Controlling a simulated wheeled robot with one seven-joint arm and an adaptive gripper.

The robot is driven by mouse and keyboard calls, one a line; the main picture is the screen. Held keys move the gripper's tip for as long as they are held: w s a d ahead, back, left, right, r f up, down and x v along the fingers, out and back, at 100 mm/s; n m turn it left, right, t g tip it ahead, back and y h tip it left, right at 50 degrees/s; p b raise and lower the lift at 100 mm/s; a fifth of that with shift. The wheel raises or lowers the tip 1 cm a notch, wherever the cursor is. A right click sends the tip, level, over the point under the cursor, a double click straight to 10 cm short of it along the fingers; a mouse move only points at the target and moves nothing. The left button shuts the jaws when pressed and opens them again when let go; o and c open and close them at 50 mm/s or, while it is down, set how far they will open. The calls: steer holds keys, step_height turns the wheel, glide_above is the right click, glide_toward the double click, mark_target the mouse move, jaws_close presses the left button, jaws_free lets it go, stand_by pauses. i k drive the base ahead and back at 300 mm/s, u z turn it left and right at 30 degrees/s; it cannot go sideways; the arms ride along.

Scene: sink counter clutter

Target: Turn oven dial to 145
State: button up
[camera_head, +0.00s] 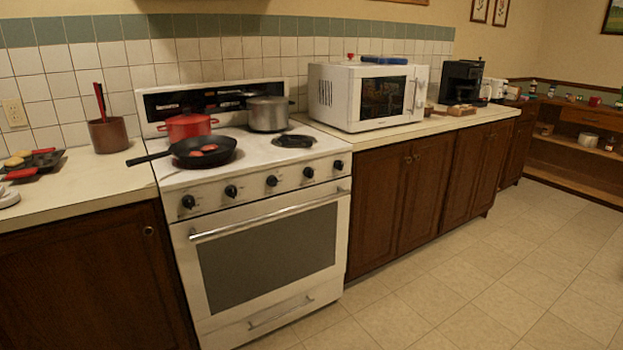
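A white oven (268,252) stands between dark wood cabinets, its door shut with a silver bar handle (270,213). Several black dials sit in a row on its front panel: the far left dial (188,202), the second dial (231,191), the middle dial (272,181), the fourth dial (308,172) and the far right dial (338,165). Their markings are too small to read, and I cannot tell which one is the oven dial or what it is set to. My gripper is not in view.
On the stovetop are a black frying pan (190,157), its handle jutting left, a red pot (178,128) and a grey pot (267,118). A white microwave (340,92) stands on the right counter. The tiled floor (440,290) before the oven and cabinets is clear.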

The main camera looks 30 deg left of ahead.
mark_target(271, 180)
steer(key=u, duration=0.2)
steer(key=i, duration=0.75)
steer(key=u, duration=0.5)
